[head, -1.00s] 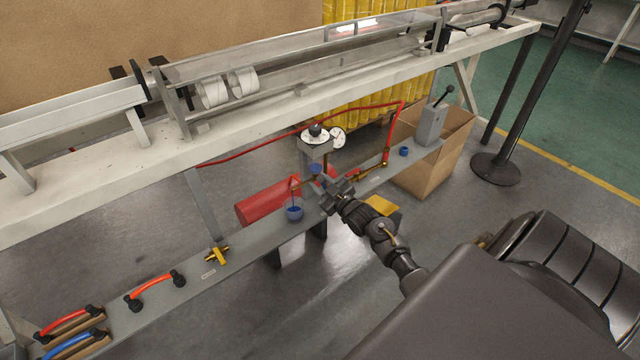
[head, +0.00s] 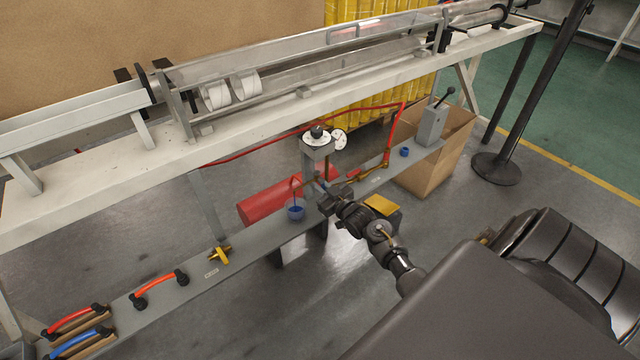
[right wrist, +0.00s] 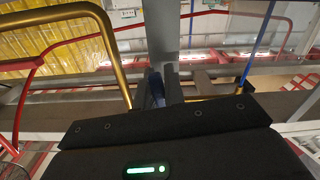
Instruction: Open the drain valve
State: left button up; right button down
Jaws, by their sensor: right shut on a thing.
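The filter unit (head: 317,139) stands on the grey lower beam, with a black knob on top and a round white gauge (head: 339,140) beside it. My right gripper (head: 324,192) is just below it, above the beam. In the right wrist view, its two dark fingers (right wrist: 165,90) are shut on a small blue part (right wrist: 157,86), which looks like the drain valve handle. The fingers hide most of this part, so its turn angle cannot be told. A blue-rimmed cup (head: 295,210) stands on the beam, left of the gripper. My left gripper is out of view.
A brass-coloured pipe (right wrist: 112,50) runs close to the fingers. A yellow brass valve (head: 219,255) and red and blue handles lie farther left on the beam. A red cylinder (head: 268,203) is behind it; a cardboard box (head: 438,163) is at right.

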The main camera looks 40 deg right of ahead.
jog(key=c, duration=1.5)
grip_release()
jog(key=shift+s, duration=0.1)
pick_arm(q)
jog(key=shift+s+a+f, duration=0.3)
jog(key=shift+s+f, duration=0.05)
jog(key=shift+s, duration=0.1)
pick_arm(e)
jog(key=s, duration=0.7)
jog(key=shift+s+a, duration=0.1)
jog(key=shift+s, duration=0.05)
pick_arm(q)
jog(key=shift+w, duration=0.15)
